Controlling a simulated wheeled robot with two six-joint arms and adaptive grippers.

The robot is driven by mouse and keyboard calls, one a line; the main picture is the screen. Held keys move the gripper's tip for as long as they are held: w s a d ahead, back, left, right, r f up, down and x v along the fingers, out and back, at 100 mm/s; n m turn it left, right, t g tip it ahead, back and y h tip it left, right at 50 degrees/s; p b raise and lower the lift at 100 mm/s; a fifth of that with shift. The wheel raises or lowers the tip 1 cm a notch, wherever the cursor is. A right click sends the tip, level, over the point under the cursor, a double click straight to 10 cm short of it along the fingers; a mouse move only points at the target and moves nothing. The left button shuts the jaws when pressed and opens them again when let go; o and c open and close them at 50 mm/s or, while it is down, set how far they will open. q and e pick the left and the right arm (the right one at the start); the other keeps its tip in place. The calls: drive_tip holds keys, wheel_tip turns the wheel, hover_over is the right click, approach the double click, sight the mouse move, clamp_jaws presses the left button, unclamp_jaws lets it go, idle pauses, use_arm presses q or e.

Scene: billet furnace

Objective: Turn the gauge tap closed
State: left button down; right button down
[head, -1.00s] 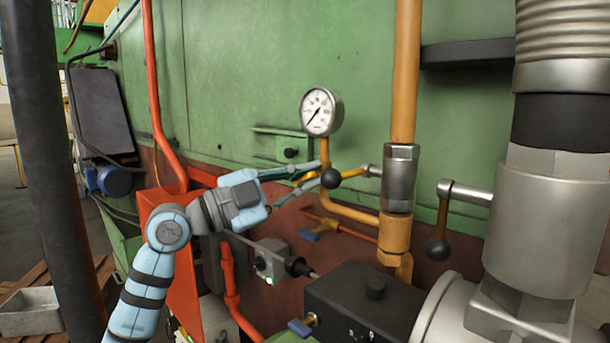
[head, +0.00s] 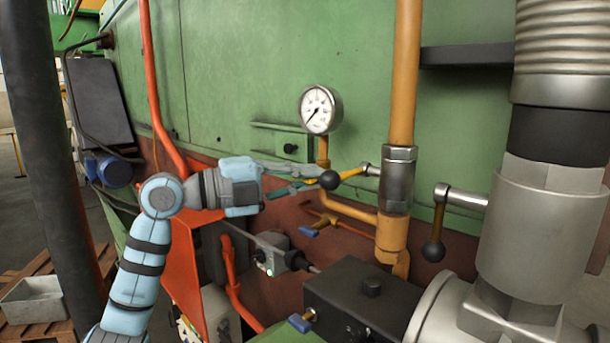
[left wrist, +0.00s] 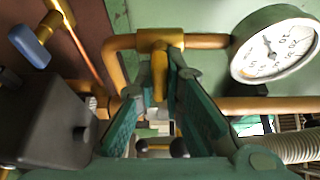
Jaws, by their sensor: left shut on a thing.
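My left gripper (head: 318,177) reaches in from the left, below the round white gauge (head: 318,109). Its fingers point right, almost level, and end beside the black ball of a valve lever. In the left wrist view the two green fingers (left wrist: 172,85) stand on either side of the brass gauge tap's handle (left wrist: 159,72), shut on it. The tap body (left wrist: 160,40) sits on the gauge pipe, with the gauge (left wrist: 275,48) to its right. In the head view the fingers and ball hide most of the tap. My right gripper is out of view.
A black ball knob (head: 329,180) on a yellow lever sits right at the fingertips. The thick orange pipe (head: 405,80) and its steel valve (head: 398,175) stand to the right. A blue-handled tap (head: 309,232) and a black box (head: 365,300) are below.

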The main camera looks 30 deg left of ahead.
use_arm(q)
drive_tip(key=shift+f, duration=0.1)
drive_tip(key=c, duration=1.7)
unclamp_jaws()
drive_tip(key=shift+s, duration=0.1)
drive_tip(key=shift+s+a, duration=0.25)
drive_tip(key=shift+a, duration=0.05)
drive_tip(key=v, duration=0.6)
drive_tip(key=shift+s+a, duration=0.1)
drive_tip(key=shift+s, duration=0.1)
